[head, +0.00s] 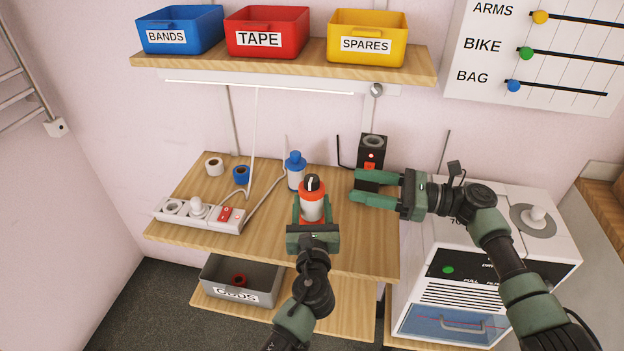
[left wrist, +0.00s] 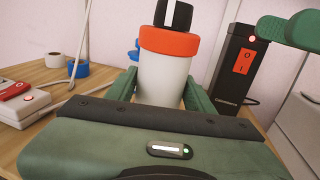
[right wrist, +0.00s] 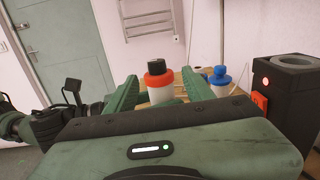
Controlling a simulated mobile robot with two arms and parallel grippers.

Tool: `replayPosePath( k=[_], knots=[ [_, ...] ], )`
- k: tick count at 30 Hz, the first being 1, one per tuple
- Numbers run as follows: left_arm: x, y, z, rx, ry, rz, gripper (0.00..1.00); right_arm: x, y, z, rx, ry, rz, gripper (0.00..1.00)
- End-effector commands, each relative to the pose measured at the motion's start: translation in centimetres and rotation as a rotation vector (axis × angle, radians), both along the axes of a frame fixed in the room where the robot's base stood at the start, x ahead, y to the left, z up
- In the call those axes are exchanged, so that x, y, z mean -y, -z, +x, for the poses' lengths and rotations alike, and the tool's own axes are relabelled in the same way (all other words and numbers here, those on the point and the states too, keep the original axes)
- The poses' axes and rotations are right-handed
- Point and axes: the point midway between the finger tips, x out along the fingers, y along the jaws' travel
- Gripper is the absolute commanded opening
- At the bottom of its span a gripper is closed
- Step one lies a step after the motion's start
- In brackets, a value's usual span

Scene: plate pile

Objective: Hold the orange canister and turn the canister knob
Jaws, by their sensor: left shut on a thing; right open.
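The orange canister (head: 313,207) has a white body, an orange collar and a black knob (head: 313,184) on top. It stands upright at the front of the wooden bench. My left gripper (head: 312,217) is shut around its white body, with one finger on each side, as the left wrist view shows on the canister (left wrist: 165,75). My right gripper (head: 354,187) is open and empty, to the right of the canister, its fingers pointing left towards it. In the right wrist view the canister (right wrist: 159,88) appears between the open fingers, beyond their tips, and the knob (right wrist: 155,66) is clear of them.
A blue-capped bottle (head: 295,172) stands behind the canister. A black box with a red switch (head: 371,152) stands close behind my right gripper. A power strip (head: 200,212) and tape rolls (head: 214,166) lie on the left. A white machine (head: 480,265) stands at right.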

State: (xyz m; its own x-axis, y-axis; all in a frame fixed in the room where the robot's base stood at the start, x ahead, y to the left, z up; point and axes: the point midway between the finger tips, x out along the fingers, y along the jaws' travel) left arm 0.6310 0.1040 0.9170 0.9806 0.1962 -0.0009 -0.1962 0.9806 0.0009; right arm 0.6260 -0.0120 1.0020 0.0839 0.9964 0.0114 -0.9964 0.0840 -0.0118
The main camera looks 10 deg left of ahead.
Motion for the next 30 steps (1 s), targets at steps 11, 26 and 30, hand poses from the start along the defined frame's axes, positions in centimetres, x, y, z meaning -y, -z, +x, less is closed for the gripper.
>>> replayPosePath(
  k=[11, 26, 30],
  knots=[
    [0.1, -0.1, 0.0, 0.002, 0.002, -0.001, 0.00, -4.1, 0.4, -0.3, -0.015, -0.028, -0.010, 0.53],
    [0.0, -0.1, 0.0, 0.002, 0.001, -0.001, 0.00, -11.3, 0.4, 0.3, -0.014, -0.023, -0.010, 0.53],
    [0.0, -0.1, 0.0, 0.002, 0.001, -0.001, 0.00, -11.6, 0.4, 0.3, -0.013, -0.023, -0.010, 0.53]
  ],
)
